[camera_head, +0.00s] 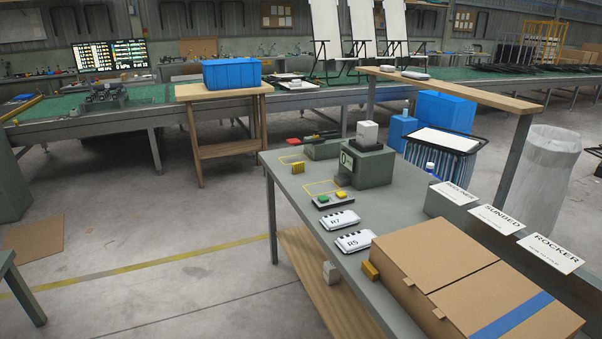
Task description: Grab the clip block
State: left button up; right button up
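I cannot tell for sure which item is the clip block. A small yellow block (298,168) stands on the grey workbench (300,205), near its left edge. An orange-yellow block (370,270) sits at the bench's left edge, against the cardboard box. A white block (367,133) stands on top of a green-grey device (368,165) with a round dial. Neither of my grippers is in view.
A large cardboard box (455,262) fills the bench's near end. Two white labelled packs, R7 (333,221) and R9 (354,242), and a green-and-yellow button box (332,199) lie on the bench. Signs (497,219) stand along its right. Open floor (150,235) lies left.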

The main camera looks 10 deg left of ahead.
aim_at(298, 167)
jog(key=i+j+z, duration=0.1)
jog(key=i+j, duration=0.85)
